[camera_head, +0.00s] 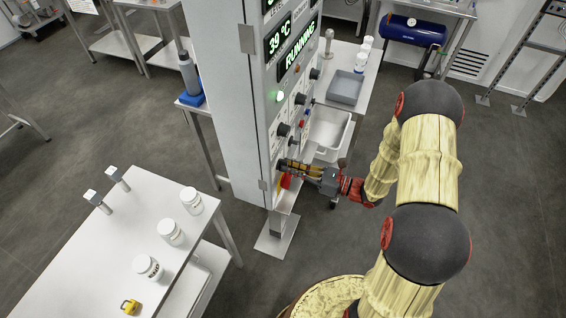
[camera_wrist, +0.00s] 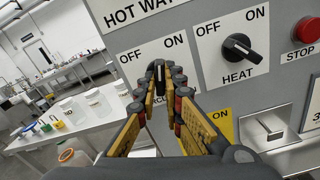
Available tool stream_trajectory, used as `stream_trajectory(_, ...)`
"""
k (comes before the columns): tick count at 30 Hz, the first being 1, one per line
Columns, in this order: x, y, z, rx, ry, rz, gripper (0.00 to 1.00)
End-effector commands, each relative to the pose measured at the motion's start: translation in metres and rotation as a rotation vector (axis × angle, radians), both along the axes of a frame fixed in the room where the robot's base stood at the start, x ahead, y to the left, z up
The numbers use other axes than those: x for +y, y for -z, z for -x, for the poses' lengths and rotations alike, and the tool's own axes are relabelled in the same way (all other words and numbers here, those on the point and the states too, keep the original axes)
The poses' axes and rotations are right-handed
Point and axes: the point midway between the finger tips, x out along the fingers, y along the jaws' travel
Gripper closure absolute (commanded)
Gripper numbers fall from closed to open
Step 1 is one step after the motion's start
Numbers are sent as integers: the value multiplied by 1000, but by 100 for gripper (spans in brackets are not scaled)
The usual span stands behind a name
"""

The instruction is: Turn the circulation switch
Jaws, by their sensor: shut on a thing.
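The circulation switch (camera_wrist: 157,69) is a small dark knob on a white label plate marked OFF and ON in the wrist view. My gripper (camera_wrist: 160,76) has its fingertips closed around the knob from both sides. The fingers hide most of the knob and part of its label, so its exact angle is hard to read; it looks roughly upright. In the head view my gripper (camera_head: 287,167) reaches the lower front of the tall control cabinet (camera_head: 225,80), and the switch is hidden there.
The heat switch (camera_wrist: 241,47) sits just right, with a red stop button (camera_wrist: 306,30) beyond. A metal handle (camera_wrist: 270,126) is below. A white table (camera_head: 110,245) with several jars stands left of the cabinet. Another table with a grey tray (camera_head: 346,87) is behind.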

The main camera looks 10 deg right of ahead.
Motion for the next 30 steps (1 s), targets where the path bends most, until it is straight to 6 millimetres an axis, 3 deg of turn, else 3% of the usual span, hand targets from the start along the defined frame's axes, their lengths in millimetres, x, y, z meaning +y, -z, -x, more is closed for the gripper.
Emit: stream_trajectory(30,1,-2,1,208,0,-150,100)
